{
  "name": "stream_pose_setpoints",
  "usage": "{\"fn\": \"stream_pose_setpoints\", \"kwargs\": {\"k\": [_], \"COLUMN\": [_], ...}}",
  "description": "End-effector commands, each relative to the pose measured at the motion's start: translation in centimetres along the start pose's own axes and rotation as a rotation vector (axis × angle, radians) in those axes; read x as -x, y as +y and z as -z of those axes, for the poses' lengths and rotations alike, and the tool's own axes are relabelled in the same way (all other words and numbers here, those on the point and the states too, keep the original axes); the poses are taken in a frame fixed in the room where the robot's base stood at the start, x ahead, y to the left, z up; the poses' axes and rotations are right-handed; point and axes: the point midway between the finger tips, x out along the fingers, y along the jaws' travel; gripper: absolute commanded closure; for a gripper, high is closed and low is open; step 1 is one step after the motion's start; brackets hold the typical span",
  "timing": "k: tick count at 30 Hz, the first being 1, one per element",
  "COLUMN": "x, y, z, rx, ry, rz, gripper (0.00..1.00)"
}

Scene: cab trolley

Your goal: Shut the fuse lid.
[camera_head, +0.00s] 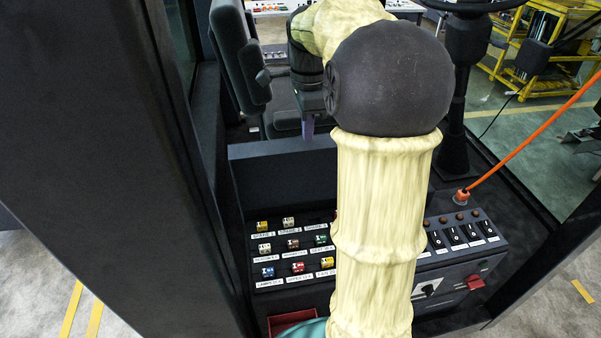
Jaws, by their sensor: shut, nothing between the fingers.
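The fuse lid (283,181) is a dark flat panel standing raised along the back of the fuse bay, so it is open. In front of it the fuse bay (296,247) shows rows of small coloured fuses with white labels. My arm hides the lid's right end and part of the bay. My gripper (307,128) hangs down beyond the lid's top edge, small and partly hidden. Its purplish fingers look shut and empty. I cannot tell whether it touches the lid.
A dark seat (238,60) stands behind on the left. A steering column (458,110) is at the right. A switch panel (466,238) with an orange cable (530,140) lies right of my arm. A dark cab post (110,130) fills the left.

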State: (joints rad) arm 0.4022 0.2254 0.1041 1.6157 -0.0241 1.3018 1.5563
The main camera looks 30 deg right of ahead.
Motion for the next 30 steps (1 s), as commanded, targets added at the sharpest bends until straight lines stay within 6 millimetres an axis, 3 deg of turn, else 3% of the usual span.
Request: {"fn": "stream_pose_setpoints", "kwargs": {"k": [30], "x": [-2.5], "y": [0.0], "z": [0.0], "rx": [0.0], "ry": [0.0], "rz": [-0.003], "gripper": [1.0]}}
